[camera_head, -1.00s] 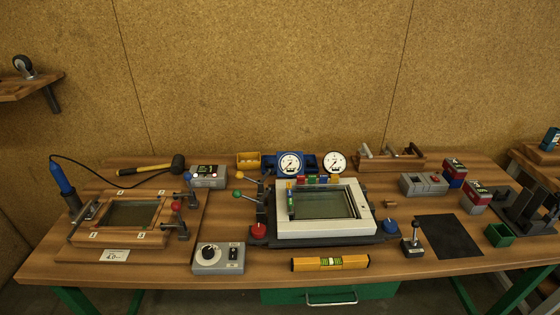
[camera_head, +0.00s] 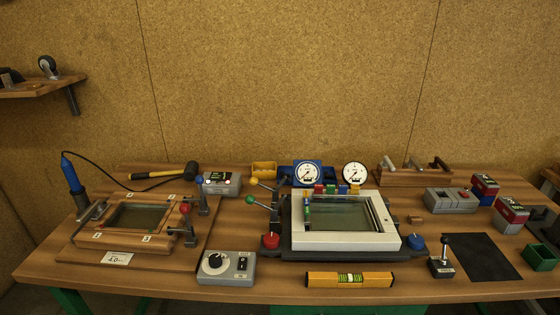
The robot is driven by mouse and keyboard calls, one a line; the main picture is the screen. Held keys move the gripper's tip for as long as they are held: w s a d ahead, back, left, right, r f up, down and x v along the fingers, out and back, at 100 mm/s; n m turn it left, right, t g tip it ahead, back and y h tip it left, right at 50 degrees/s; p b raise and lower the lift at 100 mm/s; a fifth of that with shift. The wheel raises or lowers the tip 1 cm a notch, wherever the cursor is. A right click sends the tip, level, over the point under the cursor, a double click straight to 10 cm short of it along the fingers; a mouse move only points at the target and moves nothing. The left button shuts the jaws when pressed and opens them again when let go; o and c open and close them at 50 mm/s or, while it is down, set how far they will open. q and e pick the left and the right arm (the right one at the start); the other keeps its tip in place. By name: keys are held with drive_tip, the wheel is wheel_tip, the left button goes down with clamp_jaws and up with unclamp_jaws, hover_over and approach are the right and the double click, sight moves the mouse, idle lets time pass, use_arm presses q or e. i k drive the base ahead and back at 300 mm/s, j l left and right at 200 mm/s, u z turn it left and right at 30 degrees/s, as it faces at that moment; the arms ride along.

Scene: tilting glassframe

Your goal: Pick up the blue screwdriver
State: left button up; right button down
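A blue-handled tool with a black cord (camera_head: 71,174) stands upright at the left end of the workbench, beside the wooden frame. It is the only thing here that looks like the blue screwdriver; the cord makes me unsure that it is one. Its lower end sits in a dark holder (camera_head: 79,203). Neither of my grippers shows in the head view.
The workbench (camera_head: 150,283) holds a wooden glass frame (camera_head: 104,242), a white frame (camera_head: 345,242), a grey dial box (camera_head: 226,280), a yellow level (camera_head: 349,280) and a mallet (camera_head: 164,174). A shelf (camera_head: 40,89) juts from the left wall. The front left bench edge is clear.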

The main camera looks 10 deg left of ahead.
sight(68, 167)
drive_tip(key=i+u, duration=0.15)
drive_tip(key=u, duration=0.75)
